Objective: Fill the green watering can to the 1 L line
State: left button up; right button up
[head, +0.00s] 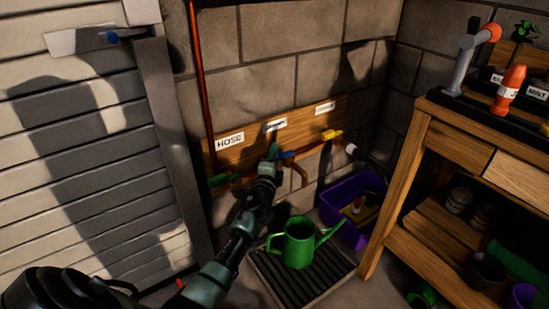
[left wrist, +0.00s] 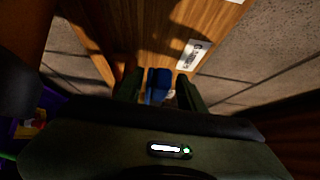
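The green watering can (head: 299,245) stands upright on a dark slatted drain grate (head: 318,287), its spout pointing right. The water level and the 1 L line cannot be seen. A wooden board on the wall carries a pipe with taps; a brass outlet (head: 303,178) hangs roughly above the can. A blue tap handle (head: 286,155) is at the middle of the pipe. My left gripper (head: 273,153) is at this handle. In the left wrist view the blue handle (left wrist: 158,86) sits closely between the fingers, which look closed on it. My right gripper is not in view.
A green tap handle (head: 218,180) is under the HOSE label (head: 230,141), and a yellow one (head: 331,135) is to the right. A purple tub (head: 350,229) stands right of the can. A wooden workbench (head: 400,190) fills the right, and a shutter door (head: 80,160) the left.

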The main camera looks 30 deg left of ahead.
pick_arm(q)
grip_shut()
